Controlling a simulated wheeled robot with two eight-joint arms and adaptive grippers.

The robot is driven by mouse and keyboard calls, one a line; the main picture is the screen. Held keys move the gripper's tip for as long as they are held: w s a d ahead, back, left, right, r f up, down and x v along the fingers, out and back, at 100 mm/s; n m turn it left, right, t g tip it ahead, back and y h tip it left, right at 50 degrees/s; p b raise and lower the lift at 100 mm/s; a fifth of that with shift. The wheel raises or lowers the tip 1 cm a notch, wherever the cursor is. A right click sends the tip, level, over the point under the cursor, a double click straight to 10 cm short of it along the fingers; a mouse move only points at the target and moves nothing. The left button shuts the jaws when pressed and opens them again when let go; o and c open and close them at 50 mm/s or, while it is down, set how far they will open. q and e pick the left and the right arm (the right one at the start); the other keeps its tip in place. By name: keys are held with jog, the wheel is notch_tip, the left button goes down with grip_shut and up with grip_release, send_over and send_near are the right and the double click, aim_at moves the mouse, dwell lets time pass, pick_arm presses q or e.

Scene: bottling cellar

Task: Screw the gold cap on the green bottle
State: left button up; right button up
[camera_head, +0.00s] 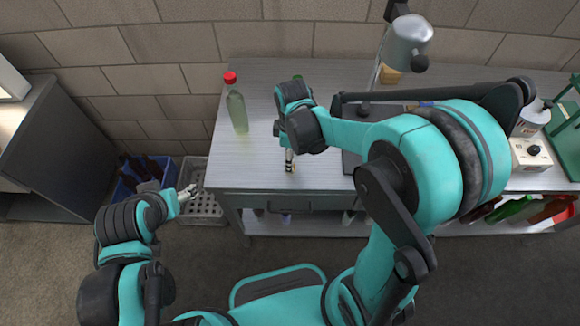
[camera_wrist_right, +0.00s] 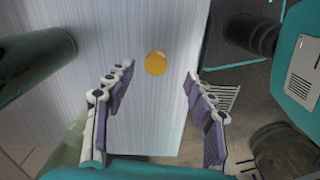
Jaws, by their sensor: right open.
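The gold cap (camera_head: 291,167) sits on the metal bench near its front edge. In the right wrist view the cap (camera_wrist_right: 155,64) shows between my fingertips, with no finger touching it. My right gripper (camera_head: 288,157) is open above the cap; its fingers (camera_wrist_right: 160,71) are spread in the wrist view. A dark green bottle (camera_wrist_right: 35,65) is at the left of the wrist view; in the head view only a bit of green (camera_head: 297,77) shows behind my right arm. My left gripper (camera_head: 188,193) is off the bench to the left, its jaws too small to read.
A pale bottle with a red cap (camera_head: 236,108) stands at the bench's left. A grey crate (camera_head: 203,210) and a blue crate of bottles (camera_head: 128,190) are on the floor. A metal lamp-like fixture (camera_head: 405,40) stands behind. The bench's front left is clear.

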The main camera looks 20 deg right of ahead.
jog(key=f, duration=0.1)
jog(key=f+b, duration=0.1)
jog(key=f, duration=0.1)
jog(key=f+b, duration=0.1)
jog(key=f, duration=0.1)
jog(key=shift+w+a+f, duration=0.15)
jog(key=shift+w+f, duration=0.05)
jog(key=shift+w, duration=0.2)
jog(key=shift+r, duration=0.1)
jog(key=c, duration=0.8)
